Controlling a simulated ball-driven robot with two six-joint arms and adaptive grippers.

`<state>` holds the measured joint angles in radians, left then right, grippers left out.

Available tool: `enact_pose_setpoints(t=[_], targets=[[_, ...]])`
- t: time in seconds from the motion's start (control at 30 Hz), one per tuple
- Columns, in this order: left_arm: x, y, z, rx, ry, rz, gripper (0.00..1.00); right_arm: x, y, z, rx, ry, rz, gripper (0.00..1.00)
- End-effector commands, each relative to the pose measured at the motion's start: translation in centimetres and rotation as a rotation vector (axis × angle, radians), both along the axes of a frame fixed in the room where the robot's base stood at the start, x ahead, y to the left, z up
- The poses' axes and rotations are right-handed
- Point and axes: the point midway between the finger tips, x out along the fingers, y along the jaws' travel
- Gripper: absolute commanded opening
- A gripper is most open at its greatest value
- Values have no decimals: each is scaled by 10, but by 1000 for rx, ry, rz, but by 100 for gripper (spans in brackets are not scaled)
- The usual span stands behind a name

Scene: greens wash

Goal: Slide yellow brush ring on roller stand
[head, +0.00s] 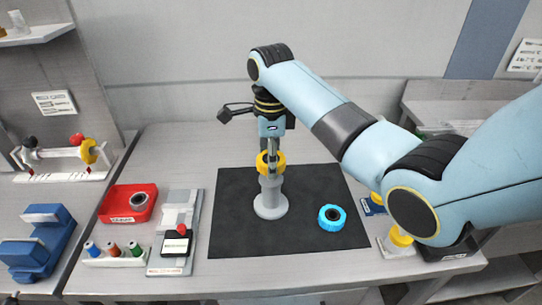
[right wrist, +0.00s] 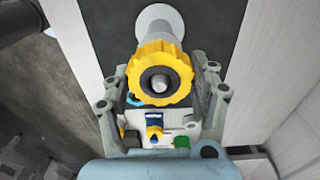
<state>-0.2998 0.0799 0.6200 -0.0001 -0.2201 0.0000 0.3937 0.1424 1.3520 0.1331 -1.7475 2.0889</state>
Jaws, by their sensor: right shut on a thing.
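The yellow brush ring (head: 262,168) is at the top of the grey roller stand (head: 270,204), which stands upright on the black mat (head: 230,225). In the right wrist view, the toothed ring (right wrist: 148,61) has a dark inner hole with a light pin tip showing in it, and the stand (right wrist: 160,20) shows beyond it. The ring looks to be around the stand's top; how far down it sits I cannot tell. My right gripper (head: 270,155) points down from above, its fingers shut on the ring from both sides. My left gripper is not in view.
A blue ring (head: 332,217) lies on the mat right of the stand. A red tray (head: 112,207) with a dark ring, a grey device (head: 177,235) and a rack of coloured pegs (head: 115,262) stand at left. Yellow-topped items (head: 399,240) are at right, under my arm.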

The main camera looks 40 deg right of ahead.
Motion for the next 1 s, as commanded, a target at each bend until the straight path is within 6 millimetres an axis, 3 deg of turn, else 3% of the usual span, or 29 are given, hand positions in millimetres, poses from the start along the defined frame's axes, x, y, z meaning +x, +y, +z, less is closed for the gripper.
enact_pose_setpoints(t=[1.0], targets=[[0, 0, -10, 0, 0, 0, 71, 0, 0, -26, 1, 1, 0, 28]])
